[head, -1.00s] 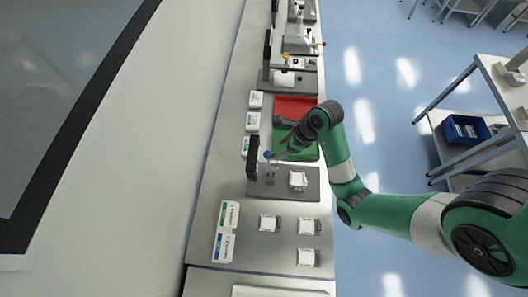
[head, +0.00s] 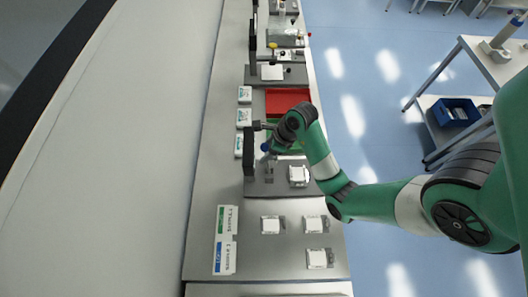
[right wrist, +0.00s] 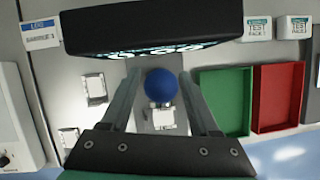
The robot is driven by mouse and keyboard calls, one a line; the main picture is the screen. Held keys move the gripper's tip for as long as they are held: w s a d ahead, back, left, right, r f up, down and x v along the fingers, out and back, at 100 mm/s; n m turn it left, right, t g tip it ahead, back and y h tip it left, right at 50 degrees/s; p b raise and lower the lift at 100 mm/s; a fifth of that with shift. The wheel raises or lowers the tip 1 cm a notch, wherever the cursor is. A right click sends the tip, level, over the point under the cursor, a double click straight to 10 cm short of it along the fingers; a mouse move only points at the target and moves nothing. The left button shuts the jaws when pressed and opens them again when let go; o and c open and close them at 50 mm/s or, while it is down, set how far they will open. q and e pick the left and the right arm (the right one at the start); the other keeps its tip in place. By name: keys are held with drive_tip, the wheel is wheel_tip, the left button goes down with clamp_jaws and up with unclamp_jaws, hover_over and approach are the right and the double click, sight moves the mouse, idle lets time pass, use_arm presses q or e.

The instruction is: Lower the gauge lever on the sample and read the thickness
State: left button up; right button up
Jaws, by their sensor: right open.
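The thickness gauge has a dark upright display (head: 249,152) on a grey base plate (head: 282,187). Its lever ends in a blue ball knob (head: 265,147). The knob (right wrist: 161,85) shows between the fingers of my right gripper (right wrist: 160,78) in the right wrist view. The fingers are apart, with a gap on both sides of the knob. In the head view this gripper (head: 268,136) is over the gauge. A white sample (head: 298,175) lies on the base plate, right of the gauge post. The display is seen nearly edge-on, so no reading is legible. My left gripper is not in view.
A red tray (head: 287,100) and a partly hidden green tray (right wrist: 222,98) lie beyond the gauge. More samples (head: 270,225) lie nearer, beside a label board (head: 226,240). White labelled packs (head: 244,95) line the left side. Bare bench surrounds the samples.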

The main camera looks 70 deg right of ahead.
clamp_jaws()
idle(1.3)
